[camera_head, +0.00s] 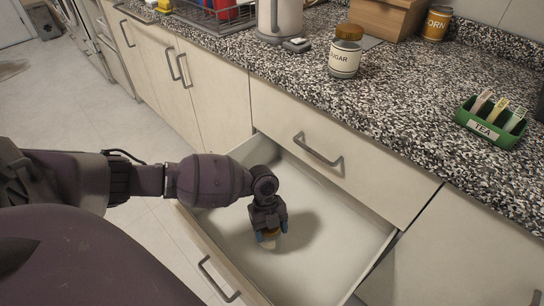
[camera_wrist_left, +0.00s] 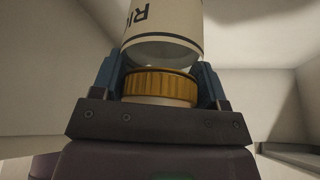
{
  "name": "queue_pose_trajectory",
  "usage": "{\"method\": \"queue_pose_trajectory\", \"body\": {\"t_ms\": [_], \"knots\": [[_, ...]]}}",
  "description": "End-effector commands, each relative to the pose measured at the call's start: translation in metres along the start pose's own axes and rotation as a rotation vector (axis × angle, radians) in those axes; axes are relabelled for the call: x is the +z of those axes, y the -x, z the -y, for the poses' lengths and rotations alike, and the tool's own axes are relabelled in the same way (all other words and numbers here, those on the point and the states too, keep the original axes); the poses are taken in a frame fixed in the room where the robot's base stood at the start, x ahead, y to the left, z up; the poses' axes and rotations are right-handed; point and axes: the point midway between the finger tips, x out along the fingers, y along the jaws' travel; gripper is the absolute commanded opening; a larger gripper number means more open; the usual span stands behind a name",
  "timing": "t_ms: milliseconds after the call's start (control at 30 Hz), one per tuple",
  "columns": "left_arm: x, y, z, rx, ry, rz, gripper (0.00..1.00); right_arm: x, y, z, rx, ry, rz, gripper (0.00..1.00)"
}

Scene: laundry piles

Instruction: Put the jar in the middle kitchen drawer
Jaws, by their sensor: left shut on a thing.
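The jar (camera_wrist_left: 162,50) fills the middle of the left wrist view, with a gold-coloured lid (camera_wrist_left: 160,87) and a cream label showing the letters "RI". My left gripper (camera_head: 269,237) is shut on it at the lid, with a blue finger on each side. In the head view, the gripper points down inside the open drawer (camera_head: 345,225), and only a little of the jar shows below the fingers. I cannot tell whether the jar touches the drawer floor. The drawer looks otherwise empty. My right gripper is not in view.
A closed drawer with a handle (camera_head: 318,149) sits above the open one. On the speckled counter (camera_head: 400,105) stand a sugar jar (camera_head: 345,55), a kettle (camera_head: 280,18), a green tea box (camera_head: 491,122) and a corn tin (camera_head: 437,23). Closed cabinets line the left.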

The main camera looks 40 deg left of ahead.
Motion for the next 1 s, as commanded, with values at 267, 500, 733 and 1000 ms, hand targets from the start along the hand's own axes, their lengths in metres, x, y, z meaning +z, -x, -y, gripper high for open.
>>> {"method": "queue_pose_trajectory", "body": {"t_ms": [267, 500, 733, 1000], "knots": [[0.012, -0.036, -0.001, 0.005, 0.002, -0.004, 0.26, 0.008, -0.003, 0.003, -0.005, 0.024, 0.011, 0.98], [0.014, -0.035, 0.001, -0.001, 0.0, 0.0, 0.26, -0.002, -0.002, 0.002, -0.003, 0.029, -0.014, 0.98], [0.015, -0.038, 0.0, 0.002, 0.001, -0.001, 0.72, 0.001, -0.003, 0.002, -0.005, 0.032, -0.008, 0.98], [0.015, -0.038, 0.0, 0.002, 0.001, -0.001, 0.93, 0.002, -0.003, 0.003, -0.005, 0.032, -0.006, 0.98]]}}
